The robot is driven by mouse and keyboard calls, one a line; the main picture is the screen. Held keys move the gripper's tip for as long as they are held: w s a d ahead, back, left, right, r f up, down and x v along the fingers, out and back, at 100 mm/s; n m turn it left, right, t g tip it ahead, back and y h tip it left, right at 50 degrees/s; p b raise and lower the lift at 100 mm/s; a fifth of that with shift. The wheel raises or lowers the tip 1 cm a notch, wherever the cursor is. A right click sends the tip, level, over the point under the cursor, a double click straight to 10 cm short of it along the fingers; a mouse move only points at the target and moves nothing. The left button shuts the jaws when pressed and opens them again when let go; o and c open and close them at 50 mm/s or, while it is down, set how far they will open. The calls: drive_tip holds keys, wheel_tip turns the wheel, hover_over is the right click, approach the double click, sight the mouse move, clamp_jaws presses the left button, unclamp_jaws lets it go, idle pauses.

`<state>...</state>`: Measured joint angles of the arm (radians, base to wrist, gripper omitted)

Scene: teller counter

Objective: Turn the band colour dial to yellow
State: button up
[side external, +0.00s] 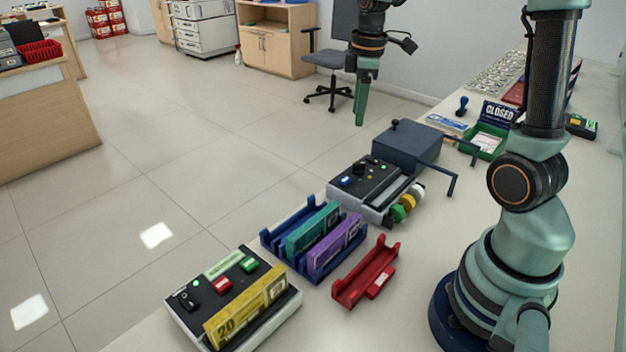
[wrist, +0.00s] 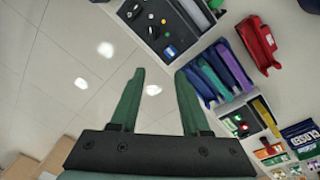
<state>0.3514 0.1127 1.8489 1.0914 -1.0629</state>
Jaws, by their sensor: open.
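The banding machine (side external: 345,204) stands on the counter with a dark top panel, a blue button and small coloured marks. A dark dial knob (side external: 358,169) stands on that panel; its pointing direction is too small to tell. Green, yellow and white band rolls (side external: 408,205) sit at its right side. In the wrist view the machine's dark panel (wrist: 158,25) is at the top, beyond the fingertips. My gripper (side external: 361,118) hangs fingers-down, high and apart from the machine in the side view. In the wrist view my gripper (wrist: 160,72) is open, with nothing between its fingers.
A blue rack (side external: 318,270) with teal and purple bundles and a red holder (side external: 365,275) stand nearer the camera. A note counter (side external: 270,325) with a yellow bundle is at the front. A dark blue box (side external: 408,145) with a bent handle stands behind the machine.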

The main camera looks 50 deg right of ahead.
sight(359, 163)
drive_tip(key=shift+n+g, duration=0.5)
drive_tip(key=shift+n, duration=0.4)
drive_tip(key=d+f, duration=0.1)
drive_tip(key=f, duration=0.4)
drive_tip(key=d+f, duration=0.1)
drive_tip(key=f, duration=0.4)
drive_tip(key=w+d+f, duration=0.1)
drive_tip(key=f, duration=0.4)
drive_tip(key=shift+d, duration=0.35)
clamp_jaws()
